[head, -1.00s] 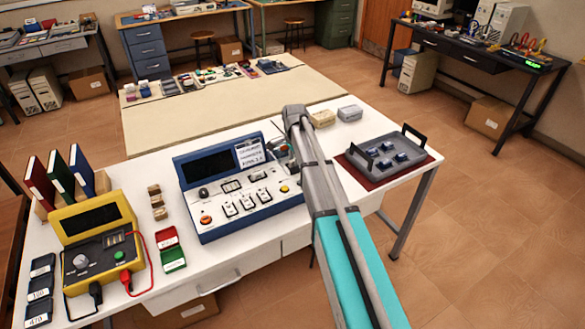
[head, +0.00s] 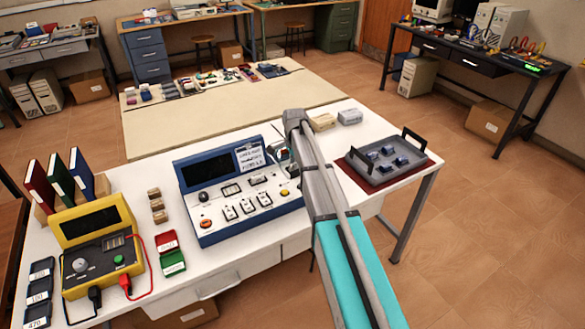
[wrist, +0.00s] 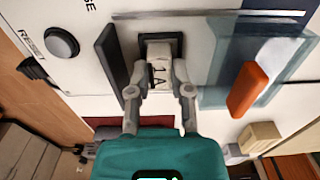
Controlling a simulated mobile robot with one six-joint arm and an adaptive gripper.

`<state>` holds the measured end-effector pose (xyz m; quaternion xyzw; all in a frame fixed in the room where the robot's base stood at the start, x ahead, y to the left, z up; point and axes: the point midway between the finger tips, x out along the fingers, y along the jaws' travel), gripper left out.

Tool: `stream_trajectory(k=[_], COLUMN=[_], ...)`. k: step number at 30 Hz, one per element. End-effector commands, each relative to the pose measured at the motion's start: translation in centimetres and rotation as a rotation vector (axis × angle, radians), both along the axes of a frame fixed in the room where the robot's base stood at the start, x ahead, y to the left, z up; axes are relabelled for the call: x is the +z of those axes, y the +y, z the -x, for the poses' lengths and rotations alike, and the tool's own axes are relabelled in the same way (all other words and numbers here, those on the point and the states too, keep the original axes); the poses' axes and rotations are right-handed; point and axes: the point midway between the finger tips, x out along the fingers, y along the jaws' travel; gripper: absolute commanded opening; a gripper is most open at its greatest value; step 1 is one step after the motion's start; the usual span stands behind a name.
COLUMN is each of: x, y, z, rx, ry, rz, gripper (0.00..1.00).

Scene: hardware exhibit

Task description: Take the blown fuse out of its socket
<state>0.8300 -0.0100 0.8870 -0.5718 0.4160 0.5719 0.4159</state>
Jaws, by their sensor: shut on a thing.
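A white fuse (wrist: 159,76) marked "1A" sits at a dark rectangular socket (wrist: 160,38) on the white panel face. My gripper (wrist: 159,72) is shut on this fuse, one finger on each side. Whether the fuse is still fully seated cannot be told. In the head view, the blue-framed control panel (head: 212,232) stands on the white bench, and my arm reaches over its right end. My arm hides most of my gripper and the fuse there.
A black upright bar (wrist: 112,58) is close left of the socket. A translucent blue cover (wrist: 212,60) with an orange handle (wrist: 248,88) is close right. A grey tray (head: 352,160) is right of my arm.

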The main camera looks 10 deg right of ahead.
Motion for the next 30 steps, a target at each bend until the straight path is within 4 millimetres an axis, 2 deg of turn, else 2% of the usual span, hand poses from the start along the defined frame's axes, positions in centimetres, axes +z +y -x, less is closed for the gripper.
stream_trajectory(k=[14,24,30], x=[0.8,3.5,5.8], y=[0.0,0.0,0.0], z=[0.0,0.0,2.1], rx=[0.000,0.000,0.000], ry=[0.000,0.000,0.000], rz=[0.000,0.000,0.000], gripper=[0.00,0.00,0.00])
